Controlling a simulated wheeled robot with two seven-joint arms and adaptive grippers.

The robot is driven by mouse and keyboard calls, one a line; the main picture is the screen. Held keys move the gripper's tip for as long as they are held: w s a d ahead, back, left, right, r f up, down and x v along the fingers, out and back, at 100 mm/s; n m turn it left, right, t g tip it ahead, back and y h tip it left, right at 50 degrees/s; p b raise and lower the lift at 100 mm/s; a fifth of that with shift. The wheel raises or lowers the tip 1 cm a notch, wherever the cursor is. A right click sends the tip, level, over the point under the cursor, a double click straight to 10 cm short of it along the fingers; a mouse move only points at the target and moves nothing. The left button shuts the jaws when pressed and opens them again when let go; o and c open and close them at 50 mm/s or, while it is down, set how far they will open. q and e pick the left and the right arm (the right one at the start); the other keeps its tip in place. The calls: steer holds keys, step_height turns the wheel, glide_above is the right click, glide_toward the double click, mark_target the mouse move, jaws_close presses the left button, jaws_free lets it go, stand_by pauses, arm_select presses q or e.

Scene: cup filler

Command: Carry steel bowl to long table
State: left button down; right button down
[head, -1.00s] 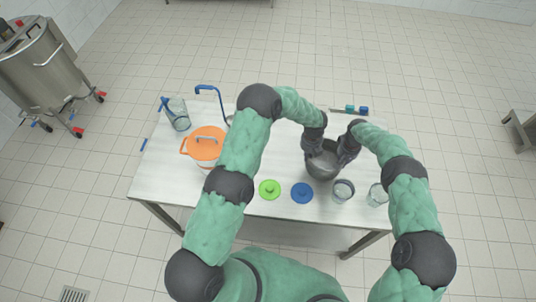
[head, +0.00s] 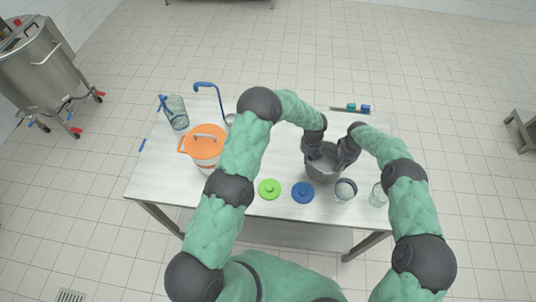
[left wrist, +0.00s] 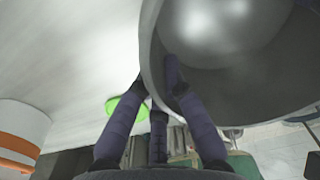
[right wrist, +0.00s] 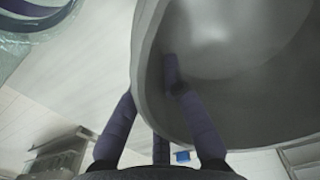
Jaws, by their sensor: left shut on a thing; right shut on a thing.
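The steel bowl (head: 323,169) is at the right part of the white table (head: 255,206). Its rim and shiny inside fill much of the left wrist view (left wrist: 225,75) and the right wrist view (right wrist: 220,80). My left gripper (head: 316,154) is shut on the bowl's left rim, with fingers on both sides of the wall. My right gripper (head: 342,160) is shut on the right rim in the same way. The bowl looks about level. I cannot tell whether its base touches the tabletop. I cannot tell which table is the long table.
Near the bowl are a blue lid (head: 303,192), a green lid (head: 269,189), a filled glass jar (head: 345,190) and another glass jar (head: 378,195). An orange-lidded pot (head: 205,146), ladle (head: 220,103) and glass pitcher (head: 175,113) stand left. A steel tank (head: 42,68) is far left.

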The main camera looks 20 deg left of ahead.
arm_select(q)
steer(key=shift+f+b, duration=0.6)
steer(key=shift+f, duration=0.05)
arm_select(e)
steer(key=shift+w+f, duration=0.1)
steer(key=shift+f, duration=0.55)
arm_select(q)
steer(key=c, duration=1.7)
jaws_free()
steer(key=shift+f, duration=0.1)
arm_select(e)
steer(key=c, duration=1.7)
jaws_free()
arm_select(q)
steer(key=o, duration=0.4)
steer(key=shift+c, duration=0.2)
arm_select(e)
steer(key=o, duration=0.4)
steer(key=shift+c, duration=0.2)
steer(key=shift+r, duration=0.55)
arm_select(q)
step_height(320, 180, up, 12)
arm_select(e)
step_height(320, 180, up, 11)
arm_select(q)
steer(key=shift+s, duration=0.1)
arm_select(e)
steer(key=shift+f, duration=0.15)
